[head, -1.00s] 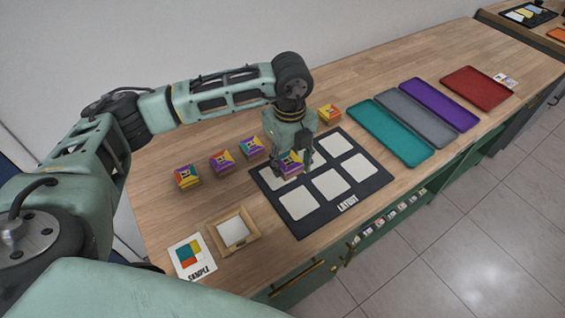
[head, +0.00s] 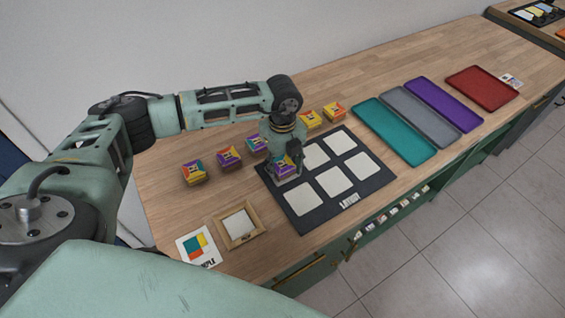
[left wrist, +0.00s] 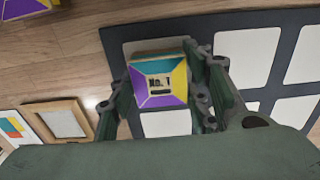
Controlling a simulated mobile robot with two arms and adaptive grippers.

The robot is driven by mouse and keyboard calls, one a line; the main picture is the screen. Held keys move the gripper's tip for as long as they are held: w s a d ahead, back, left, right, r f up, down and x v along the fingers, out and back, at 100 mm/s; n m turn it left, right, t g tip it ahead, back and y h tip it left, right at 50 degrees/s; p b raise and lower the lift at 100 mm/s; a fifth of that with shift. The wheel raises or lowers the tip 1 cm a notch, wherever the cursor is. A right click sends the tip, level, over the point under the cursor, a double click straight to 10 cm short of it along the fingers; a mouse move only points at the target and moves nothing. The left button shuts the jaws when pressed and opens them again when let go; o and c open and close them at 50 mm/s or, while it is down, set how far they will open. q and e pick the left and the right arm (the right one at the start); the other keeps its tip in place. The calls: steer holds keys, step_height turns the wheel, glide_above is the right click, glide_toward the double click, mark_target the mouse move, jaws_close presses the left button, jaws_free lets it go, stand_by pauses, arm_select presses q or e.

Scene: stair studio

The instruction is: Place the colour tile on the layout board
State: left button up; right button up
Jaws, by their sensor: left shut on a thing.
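My left gripper (head: 285,168) is shut on a square colour tile (left wrist: 158,84) with teal, yellow and purple faces, marked "No. 1". In the left wrist view the gripper (left wrist: 160,100) has one finger on each side of the tile. The tile is at the upper-left cell of the dark layout board (head: 350,203), low over it. I cannot tell whether it touches the board. The other pale cells that show are empty. The gripper hides part of the tile and that cell in the head view. My right gripper is not in view.
More colour tiles, such as the nearest one (head: 194,173), stand in a row behind the board. A wooden frame (head: 259,232) and a sample card (head: 186,246) lie at the near left. Teal (head: 394,132), grey, purple and red trays lie to the right.

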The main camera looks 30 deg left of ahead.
mark_target(283, 164)
arm_select(q)
steer(key=o, duration=1.2)
steer(key=shift+f, duration=0.1)
steer(key=shift+c, duration=0.2)
steer(key=shift+r, duration=0.3)
step_height(283, 164, up, 12)
steer(key=b, duration=0.3)
steer(key=shift+f, duration=0.15)
